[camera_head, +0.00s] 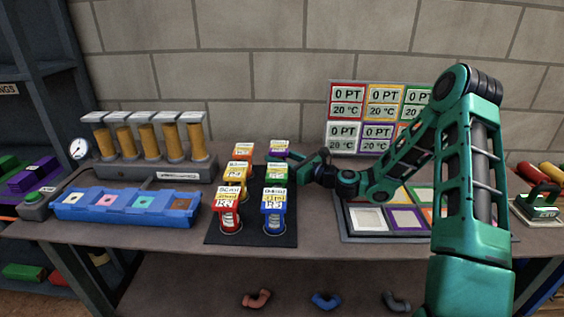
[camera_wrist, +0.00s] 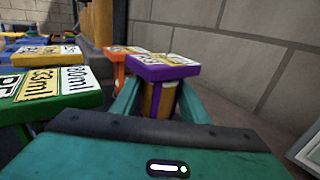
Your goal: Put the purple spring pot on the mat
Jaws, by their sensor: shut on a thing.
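The purple spring pot (camera_wrist: 165,68) has a purple lid with a white label and a yellow body, and looks upright. In the wrist view it sits between the two fingers of my gripper (camera_wrist: 157,100), which is shut on it. In the head view its lid (camera_head: 278,146) shows at the back right of the group of pots, with my gripper (camera_head: 299,163) reaching it from the right. Its base is hidden, so I cannot tell whether it touches the black mat (camera_head: 252,239) under the pots. A tray with coloured squares (camera_head: 405,219) lies to the right.
Orange (camera_head: 243,150), yellow (camera_head: 238,170), green (camera_head: 276,172), red (camera_head: 229,203) and blue (camera_head: 273,208) pots stand close by. A blue tray (camera_head: 128,205) and a rack of yellow cylinders (camera_head: 151,144) are left. A sign board (camera_head: 345,119) stands behind the coloured tray.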

